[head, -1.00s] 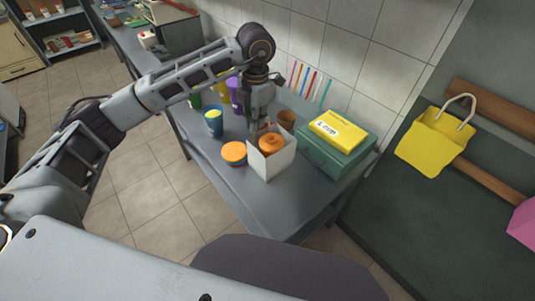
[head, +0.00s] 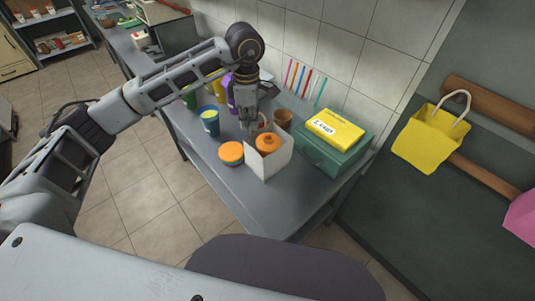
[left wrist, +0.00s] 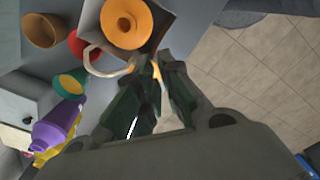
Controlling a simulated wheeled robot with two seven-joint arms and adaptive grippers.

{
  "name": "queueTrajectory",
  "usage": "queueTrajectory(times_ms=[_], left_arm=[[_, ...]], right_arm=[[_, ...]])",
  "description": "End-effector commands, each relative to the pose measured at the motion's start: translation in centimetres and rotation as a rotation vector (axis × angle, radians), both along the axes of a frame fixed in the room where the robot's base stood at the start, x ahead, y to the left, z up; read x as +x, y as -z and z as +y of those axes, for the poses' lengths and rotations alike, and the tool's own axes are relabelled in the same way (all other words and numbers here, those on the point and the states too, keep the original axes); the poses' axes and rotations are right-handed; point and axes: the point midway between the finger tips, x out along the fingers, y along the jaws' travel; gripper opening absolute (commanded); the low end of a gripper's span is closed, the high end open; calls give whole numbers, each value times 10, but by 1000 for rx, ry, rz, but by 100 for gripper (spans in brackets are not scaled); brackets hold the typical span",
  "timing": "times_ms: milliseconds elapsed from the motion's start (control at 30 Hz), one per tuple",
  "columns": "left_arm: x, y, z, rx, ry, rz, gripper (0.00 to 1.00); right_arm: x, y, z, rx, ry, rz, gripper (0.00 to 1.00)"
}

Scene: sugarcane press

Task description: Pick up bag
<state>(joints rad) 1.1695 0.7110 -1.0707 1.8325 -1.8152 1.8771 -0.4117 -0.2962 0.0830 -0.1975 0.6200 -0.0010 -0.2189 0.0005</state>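A small white open-topped bag (head: 268,166) stands on the grey table with a round orange thing (head: 268,142) inside. A pale looped handle (left wrist: 92,62) shows in the left wrist view and runs up to my fingertips. My left gripper (head: 249,130) is down at the bag's left rear rim. In the left wrist view its dark fingertips (left wrist: 149,65) are close together beside the bag's edge. Whether they grip the handle or rim is unclear. A yellow bag (head: 428,143) hangs on the wall rack at right, and part of a pink bag (head: 522,218) shows. My right gripper is out of view.
On the table (head: 275,215), a round orange-and-blue container (head: 231,153) and a blue cup (head: 210,122) stand left of the white bag. A brown cup (head: 283,119) stands behind it. A green case (head: 325,154) with a yellow box (head: 335,127) sits to its right.

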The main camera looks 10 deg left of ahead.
Motion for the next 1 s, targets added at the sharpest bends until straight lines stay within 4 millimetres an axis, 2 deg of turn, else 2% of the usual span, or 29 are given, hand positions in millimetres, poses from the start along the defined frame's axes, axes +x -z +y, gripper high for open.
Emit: queueTrajectory(times_ms=[533, 1000], left_arm=[[1, 0, -3, -13, 448, 0, 8], [1, 0, -3, -16, 779, -1, 8]], right_arm=[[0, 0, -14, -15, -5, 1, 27], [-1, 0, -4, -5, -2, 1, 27]])
